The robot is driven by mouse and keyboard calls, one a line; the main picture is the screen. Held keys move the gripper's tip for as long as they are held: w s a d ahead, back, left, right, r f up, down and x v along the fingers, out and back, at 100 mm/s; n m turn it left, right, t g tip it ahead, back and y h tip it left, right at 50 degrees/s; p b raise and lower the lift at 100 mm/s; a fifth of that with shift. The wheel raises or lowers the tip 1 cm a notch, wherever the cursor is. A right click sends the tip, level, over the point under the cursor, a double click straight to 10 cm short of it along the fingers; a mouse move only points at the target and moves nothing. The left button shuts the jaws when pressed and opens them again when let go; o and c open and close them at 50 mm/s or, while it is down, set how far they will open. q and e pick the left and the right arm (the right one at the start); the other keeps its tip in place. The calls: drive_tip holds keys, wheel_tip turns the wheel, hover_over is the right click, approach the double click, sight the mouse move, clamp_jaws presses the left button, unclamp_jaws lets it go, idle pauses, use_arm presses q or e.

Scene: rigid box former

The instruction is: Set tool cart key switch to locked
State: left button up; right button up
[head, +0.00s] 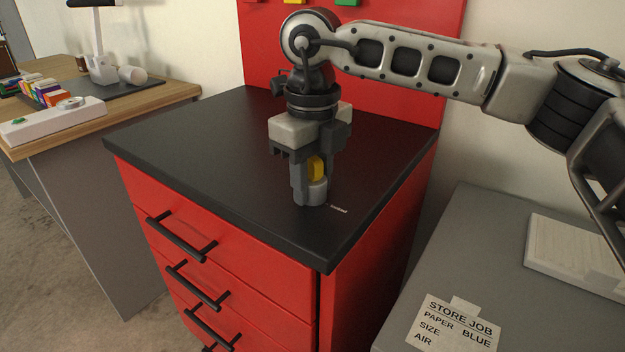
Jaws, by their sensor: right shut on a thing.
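The red tool cart (237,262) stands in the middle with a black top (200,150). A key switch (314,190) with a grey round base and a yellow key part (316,167) sits on the top near its front right corner. A small white label (339,210), apparently reading "locked", lies just right of the base. My right gripper (312,180) points down from above, shut on the yellow key part. Its fingers hide much of the key, so I cannot tell the key's exact angle. My left gripper is not in view.
A red back panel (385,85) rises behind the cart. A grey surface (455,250) at right bears a "STORE JOB" note (452,325) and a pale block (575,250). A wooden desk (170,95) stands at left. The cart top's left side is clear.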

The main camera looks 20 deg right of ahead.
drive_tip(key=shift+m+b, duration=0.35)
drive_tip(key=shift+m, duration=1.15)
drive_tip(key=shift+m+b, duration=0.35)
drive_tip(key=shift+m, duration=1.45)
drive_tip(key=shift+d+m+b, duration=0.1)
drive_tip(key=shift+m+b, duration=0.3)
drive_tip(key=shift+m, duration=2.4)
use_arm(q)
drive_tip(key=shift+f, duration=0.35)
use_arm(e)
drive_tip(key=shift+r, duration=0.1)
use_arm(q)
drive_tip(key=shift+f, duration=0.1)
use_arm(e)
drive_tip(key=shift+m, duration=0.7)
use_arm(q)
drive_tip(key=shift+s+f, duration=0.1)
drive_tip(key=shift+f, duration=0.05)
use_arm(e)
drive_tip(key=o, duration=1)
